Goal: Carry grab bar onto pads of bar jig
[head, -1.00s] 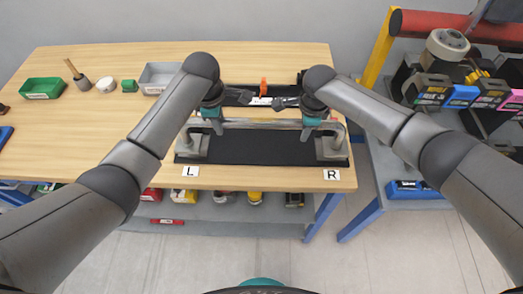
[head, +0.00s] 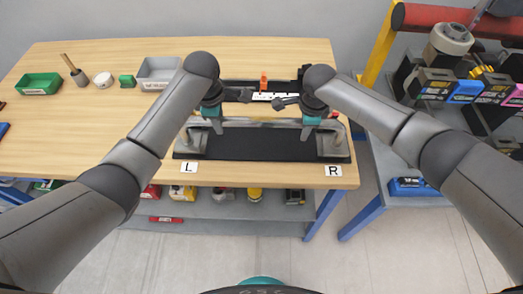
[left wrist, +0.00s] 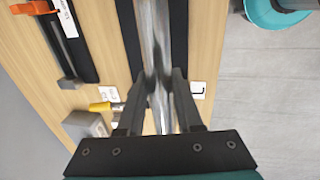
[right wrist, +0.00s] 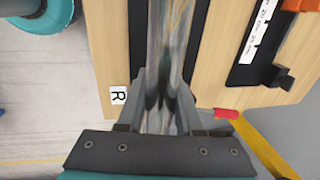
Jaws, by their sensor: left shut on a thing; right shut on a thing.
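The grab bar (head: 262,122) is a long grey metal tube, running left to right over the bar jig, whose black base (head: 262,147) lies at the table's front edge. My left gripper (head: 211,121) is shut on the bar near its left end; the bar also shows in the left wrist view (left wrist: 157,45). My right gripper (head: 311,121) is shut on it near the right end, as the right wrist view shows (right wrist: 165,45). Grey end parts show at the base's left (head: 190,146) and right (head: 333,148). I cannot tell whether the bar touches the pads.
L (head: 176,167) and R (head: 333,170) labels mark the table front. Behind the jig lies a black holder with an orange piece (head: 263,82). A grey bin (head: 158,72) and a green bin (head: 41,84) stand left. A side bench with coloured boxes (head: 465,92) stands right.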

